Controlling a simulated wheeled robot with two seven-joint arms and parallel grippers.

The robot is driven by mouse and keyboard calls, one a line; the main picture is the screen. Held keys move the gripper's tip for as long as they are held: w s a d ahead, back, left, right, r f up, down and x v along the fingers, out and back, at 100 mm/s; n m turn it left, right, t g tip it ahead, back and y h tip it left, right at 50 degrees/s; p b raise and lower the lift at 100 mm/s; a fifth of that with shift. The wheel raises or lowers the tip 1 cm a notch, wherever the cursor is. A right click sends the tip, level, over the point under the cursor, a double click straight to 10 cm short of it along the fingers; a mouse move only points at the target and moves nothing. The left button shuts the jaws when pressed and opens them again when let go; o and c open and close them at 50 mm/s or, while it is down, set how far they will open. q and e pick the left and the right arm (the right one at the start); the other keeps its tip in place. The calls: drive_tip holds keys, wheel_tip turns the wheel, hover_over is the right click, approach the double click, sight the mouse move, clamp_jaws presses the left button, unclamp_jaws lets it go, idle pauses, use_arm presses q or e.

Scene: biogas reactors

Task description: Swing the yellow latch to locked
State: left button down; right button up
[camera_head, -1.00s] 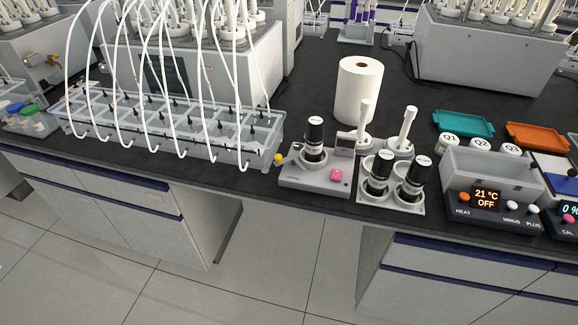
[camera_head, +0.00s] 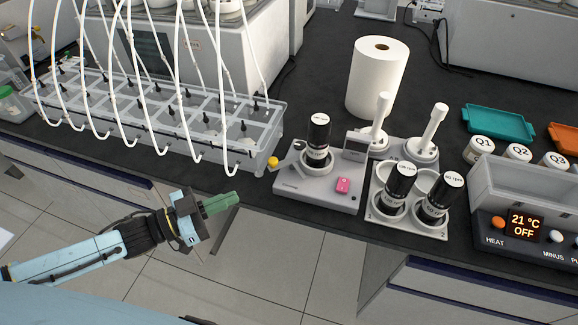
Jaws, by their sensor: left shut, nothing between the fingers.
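The yellow latch knob (camera_head: 273,161) shows at the left edge of a grey device (camera_head: 310,188), at the end of a small grey arm. My left gripper (camera_head: 230,200) has green fingers, which are shut and empty. It is over the floor in front of the bench, left of and nearer than the knob, apart from it. My right gripper is not in view.
A clear rack with white tubes (camera_head: 150,110) stands left of the device. Right of it is a holder (camera_head: 410,228) with two black bottles, with two white-handled tools (camera_head: 425,135) behind. A white paper roll (camera_head: 377,80) stands at the back. Black bench surface is bare beside the roll.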

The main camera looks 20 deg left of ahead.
sight(285, 184)
use_arm(q)
drive_tip(key=shift+s+d+r, duration=0.2)
drive_tip(key=shift+r, duration=0.2)
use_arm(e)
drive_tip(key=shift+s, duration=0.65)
use_arm(q)
drive_tip(key=x, duration=1.4)
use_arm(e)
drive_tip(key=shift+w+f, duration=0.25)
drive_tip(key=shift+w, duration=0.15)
use_arm(q)
drive_tip(key=shift+d+r, duration=0.1)
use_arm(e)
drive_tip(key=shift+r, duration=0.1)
